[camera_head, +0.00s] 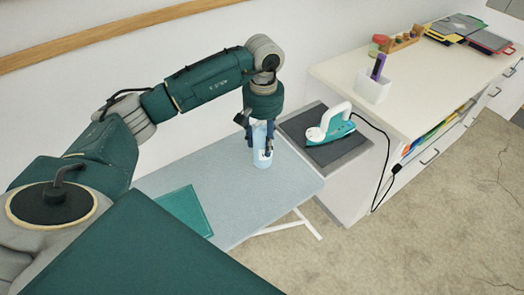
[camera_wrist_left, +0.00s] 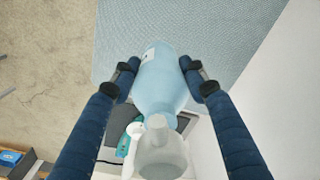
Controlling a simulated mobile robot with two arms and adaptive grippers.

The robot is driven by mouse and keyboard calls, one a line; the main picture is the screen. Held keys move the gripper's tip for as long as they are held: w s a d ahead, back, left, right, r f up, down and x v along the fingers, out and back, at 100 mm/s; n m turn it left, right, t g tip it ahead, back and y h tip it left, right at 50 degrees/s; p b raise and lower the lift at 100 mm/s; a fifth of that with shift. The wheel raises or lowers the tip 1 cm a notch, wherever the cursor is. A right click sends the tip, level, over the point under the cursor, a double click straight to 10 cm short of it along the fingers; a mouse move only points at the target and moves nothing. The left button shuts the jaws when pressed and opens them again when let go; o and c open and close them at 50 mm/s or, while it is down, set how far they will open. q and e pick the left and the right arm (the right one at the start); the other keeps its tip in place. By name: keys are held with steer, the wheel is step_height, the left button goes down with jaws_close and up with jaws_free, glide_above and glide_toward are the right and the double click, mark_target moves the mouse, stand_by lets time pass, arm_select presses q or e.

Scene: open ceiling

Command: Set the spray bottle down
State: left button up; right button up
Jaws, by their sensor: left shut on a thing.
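The spray bottle (camera_head: 262,150) is pale blue with a whitish translucent top. My left gripper (camera_head: 261,140) is shut on it from above, and the bottle hangs upright over the right end of the light blue ironing board (camera_head: 258,208). I cannot tell whether its base touches the board. In the left wrist view the bottle (camera_wrist_left: 160,85) sits between the two dark blue fingers (camera_wrist_left: 162,80), its top pointing toward the camera. My right gripper is not in view.
A teal and white iron (camera_head: 331,126) rests on a dark pad (camera_head: 322,152) right of the board. A folded teal cloth (camera_head: 184,212) lies on the board. A white counter (camera_head: 415,98) with a pen holder (camera_head: 374,86) stands at the right. The board between cloth and bottle is clear.

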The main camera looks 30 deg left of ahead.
mark_target(263, 156)
arm_select(q)
step_height(263, 156, down, 2)
steer(key=shift+f, duration=0.2)
step_height(263, 156, down, 4)
steer(key=shift+p, duration=0.9)
steer(key=shift+f, duration=0.4)
steer(key=shift+f, duration=0.1)
steer(key=o, duration=1.4)
steer(key=shift+c, duration=0.2)
